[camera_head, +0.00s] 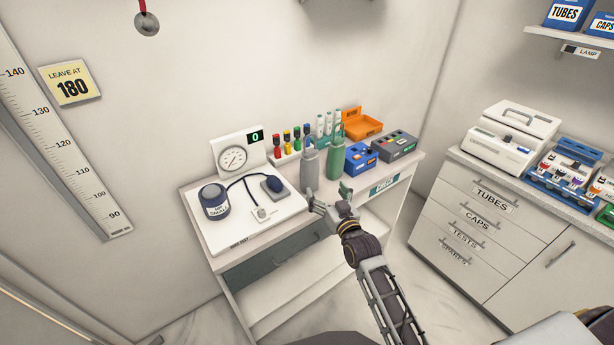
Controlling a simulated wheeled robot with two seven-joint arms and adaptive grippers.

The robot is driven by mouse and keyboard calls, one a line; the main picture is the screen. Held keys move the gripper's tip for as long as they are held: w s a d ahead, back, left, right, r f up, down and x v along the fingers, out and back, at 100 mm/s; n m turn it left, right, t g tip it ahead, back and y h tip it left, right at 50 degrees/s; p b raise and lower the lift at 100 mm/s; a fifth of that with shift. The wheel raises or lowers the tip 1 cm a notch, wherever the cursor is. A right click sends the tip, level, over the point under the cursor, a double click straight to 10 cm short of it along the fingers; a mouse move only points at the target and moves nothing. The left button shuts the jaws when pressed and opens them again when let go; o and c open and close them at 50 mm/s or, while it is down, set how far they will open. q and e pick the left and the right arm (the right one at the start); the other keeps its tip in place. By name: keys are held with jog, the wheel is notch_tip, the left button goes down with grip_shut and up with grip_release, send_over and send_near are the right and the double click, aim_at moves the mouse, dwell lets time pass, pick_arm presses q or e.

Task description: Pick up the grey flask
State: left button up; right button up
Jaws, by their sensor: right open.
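The grey flask (309,166) stands upright on the white desk near its middle, with a loop handle at its top. A green flask (335,158) stands close to its right. My right gripper (327,197) is open and empty at the desk's front edge, just in front of and below the two flasks. Its fingers reach toward the grey flask's base; I cannot tell whether they touch it. The lower part of the grey flask is partly hidden by the gripper. My left gripper is not in view.
A blood pressure gauge set with cuff (215,203) takes up the desk's left side. Coloured tubes (287,140) stand behind the flasks. A blue box (360,158), a grey box (395,146) and an orange bin (362,125) are on the right. A drawer cabinet (458,215) stands further right.

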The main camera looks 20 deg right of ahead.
aim_at(313, 170)
jog(key=shift+r, duration=0.3)
dwell(0.4)
jog(key=shift+w, duration=0.15)
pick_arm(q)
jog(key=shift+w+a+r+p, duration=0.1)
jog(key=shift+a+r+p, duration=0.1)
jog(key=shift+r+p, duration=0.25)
pick_arm(e)
jog(key=shift+w+a, duration=0.2)
jog(key=shift+w, duration=1.85)
jog(key=shift+w+a, duration=0.15)
jog(key=shift+w, duration=1.9)
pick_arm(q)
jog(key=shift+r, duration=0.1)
pick_arm(e)
jog(key=shift+w, duration=0.15)
